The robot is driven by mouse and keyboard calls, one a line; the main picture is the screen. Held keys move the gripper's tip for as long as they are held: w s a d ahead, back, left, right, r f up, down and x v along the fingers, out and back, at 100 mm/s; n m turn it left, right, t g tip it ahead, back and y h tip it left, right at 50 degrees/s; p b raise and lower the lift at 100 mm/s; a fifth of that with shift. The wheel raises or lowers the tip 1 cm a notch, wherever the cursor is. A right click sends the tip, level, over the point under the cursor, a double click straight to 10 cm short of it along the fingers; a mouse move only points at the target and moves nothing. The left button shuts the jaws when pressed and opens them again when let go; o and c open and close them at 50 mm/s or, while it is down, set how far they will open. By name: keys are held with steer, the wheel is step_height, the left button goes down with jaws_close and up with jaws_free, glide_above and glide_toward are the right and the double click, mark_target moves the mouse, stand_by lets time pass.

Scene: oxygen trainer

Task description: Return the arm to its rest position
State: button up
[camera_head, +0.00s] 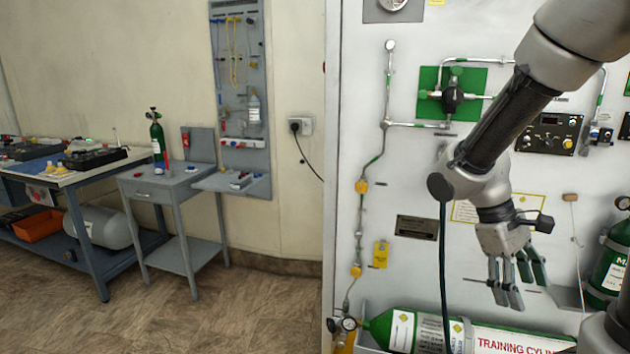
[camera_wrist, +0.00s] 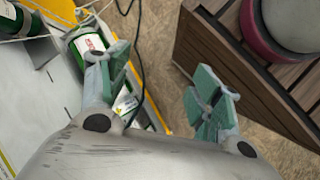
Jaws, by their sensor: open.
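My arm reaches in from the upper right in the head view. My gripper (camera_head: 515,285) hangs from it, pointing down, in front of the white trainer panel (camera_head: 410,275) and above the lying training cylinder (camera_head: 500,338). In the wrist view my gripper (camera_wrist: 165,90) has its two green-padded fingers spread apart with nothing between them. The training cylinder (camera_wrist: 88,42) shows behind the left finger there. Whether the fingertips are close to the panel cannot be told.
A green plate with a black valve (camera_head: 453,95) and a control box (camera_head: 549,133) are on the panel. An upright green cylinder (camera_head: 610,265) stands at right. A slatted wooden surface (camera_wrist: 225,45) is near the right finger. The floor at left (camera_head: 240,310) is clear.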

steer(key=s+a+r+m+t+y, duration=0.1)
steer(key=s+r+m+t+y, duration=0.3)
steer(key=r+t, duration=0.4)
step_height(320, 180, up, 5)
steer(key=shift+s+a+f+m, duration=0.1)
steer(key=shift+s+a+m, duration=0.25)
steer(key=shift+s+m, duration=0.25)
steer(key=shift+s, duration=0.1)
stand_by(2.0)
